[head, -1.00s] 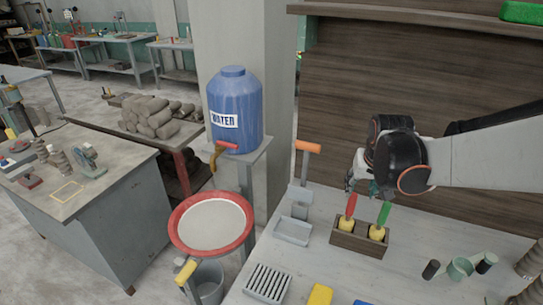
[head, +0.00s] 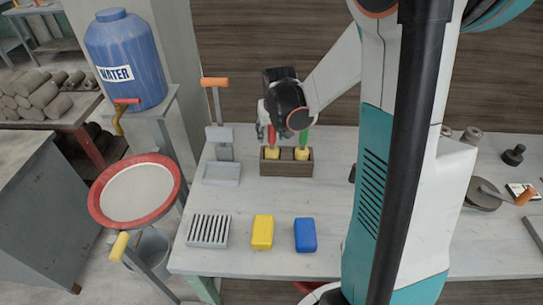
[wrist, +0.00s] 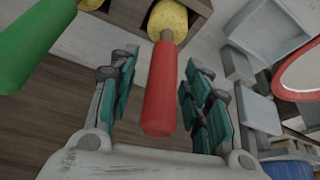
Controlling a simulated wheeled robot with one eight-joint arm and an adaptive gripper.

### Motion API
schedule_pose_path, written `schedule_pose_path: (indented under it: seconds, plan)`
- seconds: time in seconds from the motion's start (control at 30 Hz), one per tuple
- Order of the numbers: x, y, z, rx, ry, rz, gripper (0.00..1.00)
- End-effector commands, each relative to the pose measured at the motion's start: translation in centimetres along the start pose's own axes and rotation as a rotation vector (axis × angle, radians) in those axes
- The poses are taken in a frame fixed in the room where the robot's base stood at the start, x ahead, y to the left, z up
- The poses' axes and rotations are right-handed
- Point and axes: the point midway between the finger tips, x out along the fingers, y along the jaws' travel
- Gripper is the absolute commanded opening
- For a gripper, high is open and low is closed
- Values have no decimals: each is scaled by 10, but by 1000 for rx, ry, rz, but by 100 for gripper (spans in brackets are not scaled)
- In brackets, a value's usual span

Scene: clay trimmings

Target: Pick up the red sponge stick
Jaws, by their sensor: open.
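The red sponge stick (head: 271,136) stands in the left slot of a dark wooden box (head: 286,170), its yellow sponge end down. In the wrist view the red handle (wrist: 160,88) lies between the two teal-padded fingers of my gripper (wrist: 158,105), with gaps on both sides. My gripper is open and sits just above the box in the head view. The green sponge stick (head: 304,137) stands in the right slot; its handle (wrist: 30,45) shows at the upper left of the wrist view. My gripper partly hides the red handle in the head view.
A yellow block (head: 262,232) and a blue block (head: 305,235) lie in front of the box, beside a slatted grey rack (head: 208,231). A grey tray stand with an orange handle (head: 214,82) is left of the box. The blue water barrel (head: 125,60) is farther left.

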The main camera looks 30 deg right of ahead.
Motion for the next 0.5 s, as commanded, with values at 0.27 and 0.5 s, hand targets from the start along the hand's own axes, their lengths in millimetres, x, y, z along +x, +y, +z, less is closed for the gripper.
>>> schedule_pose_path:
  seconds: [0.27,0.5]
  plan:
    - [10,0,0,0,0,0,44]
    - [10,0,0,0,0,0,8]
